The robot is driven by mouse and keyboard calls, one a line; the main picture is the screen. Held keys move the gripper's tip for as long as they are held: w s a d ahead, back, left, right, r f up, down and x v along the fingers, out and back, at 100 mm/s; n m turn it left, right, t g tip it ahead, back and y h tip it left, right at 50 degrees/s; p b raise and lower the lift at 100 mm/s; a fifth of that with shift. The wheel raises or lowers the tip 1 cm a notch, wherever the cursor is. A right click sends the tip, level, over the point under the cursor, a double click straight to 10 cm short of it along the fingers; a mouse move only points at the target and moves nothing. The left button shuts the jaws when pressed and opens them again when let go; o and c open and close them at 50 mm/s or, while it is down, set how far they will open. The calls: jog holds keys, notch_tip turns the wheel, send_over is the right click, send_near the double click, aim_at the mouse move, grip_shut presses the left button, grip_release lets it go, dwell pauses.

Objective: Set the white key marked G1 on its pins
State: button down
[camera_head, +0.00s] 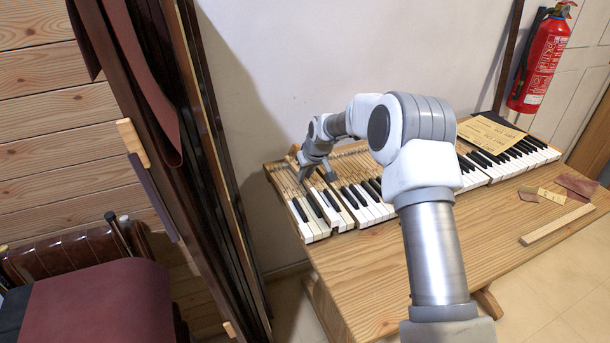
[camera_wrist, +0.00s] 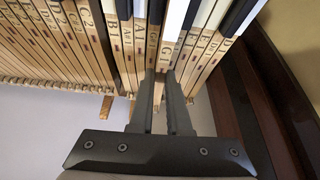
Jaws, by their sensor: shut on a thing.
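The white key marked G1 (camera_wrist: 166,52) is a long wooden key with a white front part. My gripper (camera_wrist: 160,84) is shut on its wooden part, with one dark finger on each side, in the wrist view. The key lies in line with its slot between the neighbouring lettered keys. It looks a little higher than they do, but I cannot tell the exact gap. The pins under it are hidden. In the head view my gripper (camera_head: 317,172) points down over the left end of the keyboard, and the key is partly hidden by it.
Black and white keys (camera_head: 368,205) stand close on both sides of the held key. The keyboard rests on a wooden table (camera_head: 400,270). A paper sheet (camera_head: 490,135) lies on the keys at right. A wooden strip (camera_head: 556,224) and small pieces lie at the table's right.

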jog(key=shift+f+b, duration=0.35)
jog(key=shift+f, duration=0.1)
dwell(0.4)
jog(key=c, duration=1.2)
grip_release()
jog(key=shift+r, duration=0.1)
jog(key=shift+r+p, duration=0.6)
jog(key=shift+r, duration=0.45)
jog(key=o, duration=0.5)
jog(key=shift+o, duration=0.2)
